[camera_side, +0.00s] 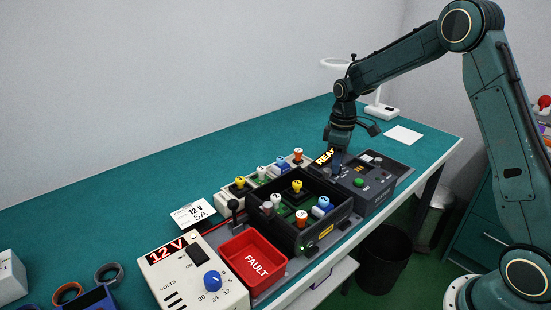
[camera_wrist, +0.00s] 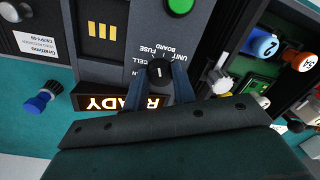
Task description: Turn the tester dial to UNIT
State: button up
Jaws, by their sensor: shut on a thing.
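The tester (camera_side: 378,186) is a dark grey box at the right of the bench, with a lit READY display (camera_side: 324,157). In the wrist view, its black dial (camera_wrist: 160,73) sits beside upside-down labels reading CELL, FUSE and BOARD, with a partly covered label at its left. A short white mark on the dial runs roughly up and down; I cannot tell exactly which label it meets. My gripper (camera_wrist: 162,78) is shut on the dial, one finger on each side. In the side view my gripper (camera_side: 338,163) hides the dial.
A black tray (camera_side: 327,229) with coloured-capped cells stands beside the tester. A green button (camera_wrist: 180,5) is near the dial. A red FAULT bin (camera_side: 253,258) and a white 12 V supply (camera_side: 180,284) with a blue knob stand at the front.

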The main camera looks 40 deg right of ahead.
jog(key=m, duration=0.6)
jog(key=shift+r, duration=0.1)
jog(key=m, duration=0.6)
jog(key=shift+m+t, duration=0.3)
jog(key=o, duration=1)
jog(key=r, duration=1.3)
jog(key=shift+s+d+r, duration=0.25)
jog(key=shift+r, duration=0.15)
